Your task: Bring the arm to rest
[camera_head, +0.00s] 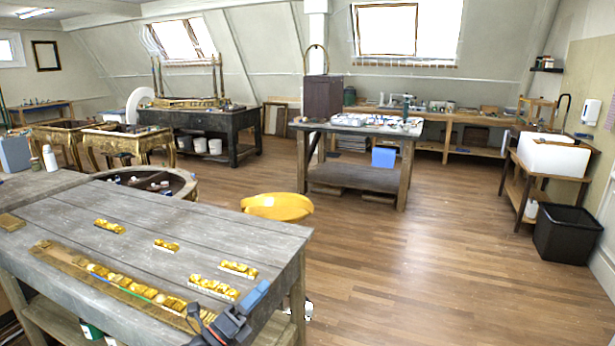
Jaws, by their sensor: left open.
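My left gripper (218,322) shows at the bottom of the head view, dark grey, over the near right corner of the grey wooden table (140,218). Its jaws are open and I see nothing between them. It is close to the near end of a long carved gilt strip (110,278) on the table. I cannot tell whether it touches the strip or the tabletop. A blue block-like piece (255,296) shows just right of the gripper. My right gripper is not in view.
Several short gilt ornament pieces (238,269) lie on the table. A yellow round seat or basin (277,206) stands behind its right corner. A workbench (356,130) with tools stands further back. A black bin (567,235) is at the right. The wooden floor (430,270) between is clear.

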